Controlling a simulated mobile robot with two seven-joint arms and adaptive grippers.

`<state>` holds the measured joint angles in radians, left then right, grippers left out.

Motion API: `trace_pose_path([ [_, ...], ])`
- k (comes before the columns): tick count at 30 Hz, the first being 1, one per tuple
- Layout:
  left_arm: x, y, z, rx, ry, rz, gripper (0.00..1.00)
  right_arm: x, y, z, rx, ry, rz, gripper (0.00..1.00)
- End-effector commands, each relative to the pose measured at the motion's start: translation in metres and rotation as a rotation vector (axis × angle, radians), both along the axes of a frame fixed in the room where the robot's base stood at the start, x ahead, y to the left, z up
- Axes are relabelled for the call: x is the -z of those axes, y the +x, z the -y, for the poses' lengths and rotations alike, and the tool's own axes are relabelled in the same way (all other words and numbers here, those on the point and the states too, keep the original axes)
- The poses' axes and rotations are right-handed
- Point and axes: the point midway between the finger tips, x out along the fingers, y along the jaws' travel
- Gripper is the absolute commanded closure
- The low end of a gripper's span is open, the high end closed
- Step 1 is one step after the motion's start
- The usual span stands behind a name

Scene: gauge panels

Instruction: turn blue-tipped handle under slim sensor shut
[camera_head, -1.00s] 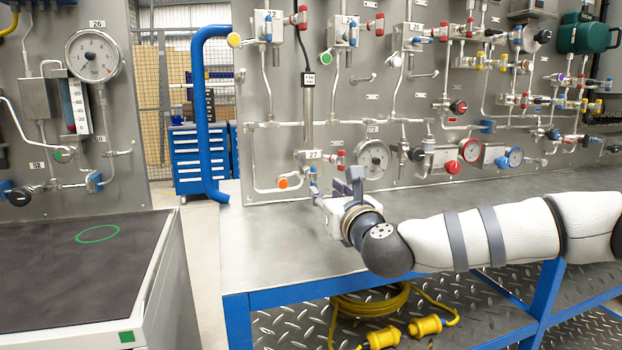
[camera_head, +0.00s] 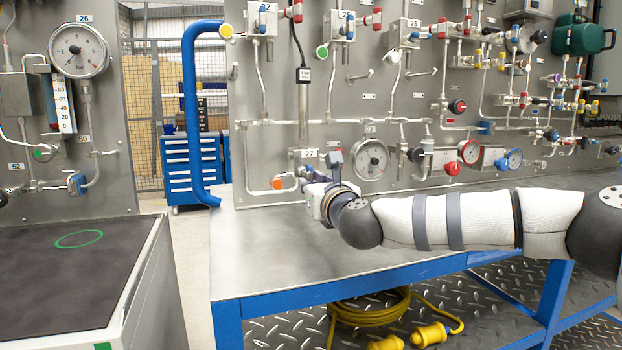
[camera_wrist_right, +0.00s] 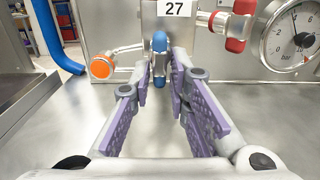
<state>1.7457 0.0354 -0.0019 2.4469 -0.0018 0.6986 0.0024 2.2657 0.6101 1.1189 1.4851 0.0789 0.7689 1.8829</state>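The slim sensor (camera_head: 303,105) is a thin upright metal cylinder on the panel, with a cable above it. Below it is the valve block labelled 27, whose label (camera_wrist_right: 174,8) shows in the right wrist view. The blue-tipped handle (camera_wrist_right: 159,42) hangs down from this block. My right gripper (camera_wrist_right: 161,80) is open, its purple-padded fingers pointing at the panel. The handle's lower end appears between or just beyond the fingertips; contact cannot be told. In the head view my right gripper (camera_head: 313,190) is at the block and hides the handle. My left gripper is out of view.
An orange cap (camera_wrist_right: 101,67) is left of the handle. A red handle (camera_wrist_right: 239,24) and a round gauge (camera_wrist_right: 292,35) are to the right. The steel bench top (camera_head: 262,255) below is clear. A blue rail (camera_head: 188,110) stands at the panel's left edge.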

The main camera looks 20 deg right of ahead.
Motion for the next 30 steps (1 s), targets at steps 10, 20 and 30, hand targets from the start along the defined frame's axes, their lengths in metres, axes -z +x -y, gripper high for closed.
trace_pose_path([
  [10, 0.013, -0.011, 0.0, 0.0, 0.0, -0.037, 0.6, 0.007, 0.001, -0.002, 0.0, 0.152, -0.011, 1.0],
  [20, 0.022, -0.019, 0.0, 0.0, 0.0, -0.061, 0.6, 0.002, 0.0, -0.004, 0.0, 0.302, -0.012, 1.0],
  [30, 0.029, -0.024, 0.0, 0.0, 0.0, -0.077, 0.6, 0.005, 0.001, -0.005, 0.001, 0.363, -0.018, 1.0],
])
